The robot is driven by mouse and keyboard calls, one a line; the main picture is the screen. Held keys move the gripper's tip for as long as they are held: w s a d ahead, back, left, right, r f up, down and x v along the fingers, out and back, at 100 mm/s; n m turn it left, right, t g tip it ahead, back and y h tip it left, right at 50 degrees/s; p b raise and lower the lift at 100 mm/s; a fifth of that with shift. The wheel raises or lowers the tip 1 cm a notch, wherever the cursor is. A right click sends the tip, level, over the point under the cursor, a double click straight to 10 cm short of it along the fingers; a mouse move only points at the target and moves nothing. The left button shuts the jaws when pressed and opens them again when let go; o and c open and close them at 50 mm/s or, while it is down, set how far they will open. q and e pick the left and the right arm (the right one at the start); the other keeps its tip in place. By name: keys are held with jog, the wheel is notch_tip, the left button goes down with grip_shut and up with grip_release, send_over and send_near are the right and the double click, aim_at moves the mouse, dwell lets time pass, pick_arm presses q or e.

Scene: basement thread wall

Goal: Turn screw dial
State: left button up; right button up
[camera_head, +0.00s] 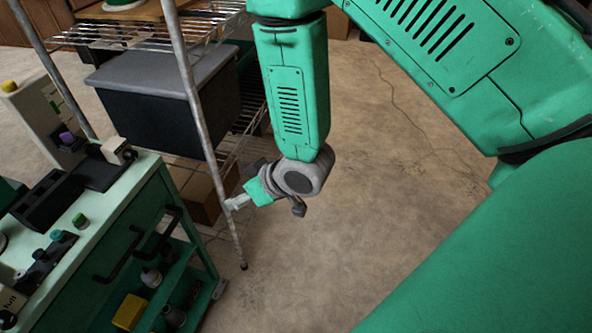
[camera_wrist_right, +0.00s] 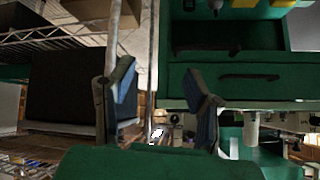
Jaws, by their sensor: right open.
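The green cart (camera_head: 165,190) stands at the left of the head view, with small devices and knobs on its pale top. I cannot tell which one is the screw dial. My right gripper (camera_head: 262,190) hangs to the right of the cart, close to a shelf post and apart from the knobs. In the wrist view its two fingers (camera_wrist_right: 160,75) are spread with nothing between them. My left gripper is not in view.
A wire shelf (camera_head: 215,45) with a metal post (camera_head: 202,125) stands behind the cart and holds a dark bin (camera_head: 165,105). The cart's side has black handles (camera_head: 152,240) and a lower shelf with a yellow box (camera_head: 129,312). The floor (camera_head: 400,190) to the right is open.

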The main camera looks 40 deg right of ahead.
jog(key=s+d+f+m+g+h+p, duration=0.1)
jog(key=s+d+f, duration=0.1)
jog(key=s, duration=0.4)
jog(key=s+d+f+g+h+p, duration=0.1)
jog(key=s+d+f+g+p, duration=0.1)
jog(key=s, duration=0.4)
jog(key=shift+d+f+m, duration=0.4)
jog(key=shift+d+f, duration=0.25)
jog(key=shift+f, duration=0.1)
